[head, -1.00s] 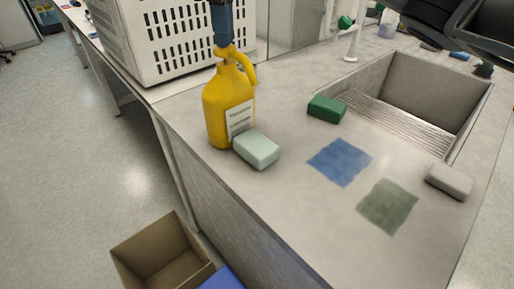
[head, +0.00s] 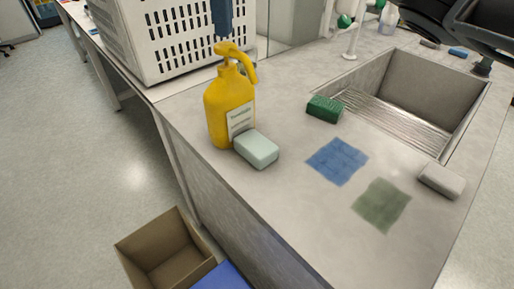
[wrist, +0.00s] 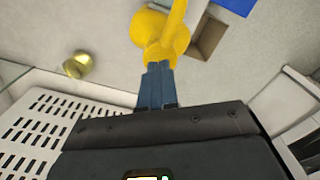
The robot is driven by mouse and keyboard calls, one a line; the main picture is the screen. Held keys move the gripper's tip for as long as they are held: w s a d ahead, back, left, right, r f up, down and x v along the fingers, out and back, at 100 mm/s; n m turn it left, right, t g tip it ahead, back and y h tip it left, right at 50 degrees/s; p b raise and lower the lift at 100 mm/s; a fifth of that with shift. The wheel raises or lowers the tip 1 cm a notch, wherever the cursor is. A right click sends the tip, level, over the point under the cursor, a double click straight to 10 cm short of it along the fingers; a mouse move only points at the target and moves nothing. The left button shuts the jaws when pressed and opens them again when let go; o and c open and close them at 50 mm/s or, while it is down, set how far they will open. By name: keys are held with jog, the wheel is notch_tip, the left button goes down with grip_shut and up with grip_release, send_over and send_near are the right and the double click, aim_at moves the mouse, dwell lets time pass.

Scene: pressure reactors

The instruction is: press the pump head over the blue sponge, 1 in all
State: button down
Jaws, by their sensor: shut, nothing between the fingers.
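The yellow pump bottle (head: 222,105) stands upright on the counter near its front-left edge. Its yellow pump head (head: 232,52) has a spout pointing right and down. A pale blue-green sponge (head: 256,149) lies against the bottle's base, below the spout in the picture. My gripper (head: 223,37) points down with blue fingers closed, just above the pump head; a small gap seems to show. In the wrist view the shut fingers (wrist: 157,68) overlap the yellow bottle (wrist: 160,28), so contact cannot be judged there.
A green sponge (head: 325,109), a blue cloth (head: 337,160), a grey-green cloth (head: 382,205) and a grey sponge (head: 441,181) lie near the sink (head: 425,85). A white slotted crate (head: 165,45) stands close behind the bottle. An open cardboard box (head: 165,250) is on the floor.

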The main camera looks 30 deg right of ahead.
notch_tip(320, 180, up, 6)
jog(key=p, duration=0.7)
jog(key=shift+p, duration=0.3)
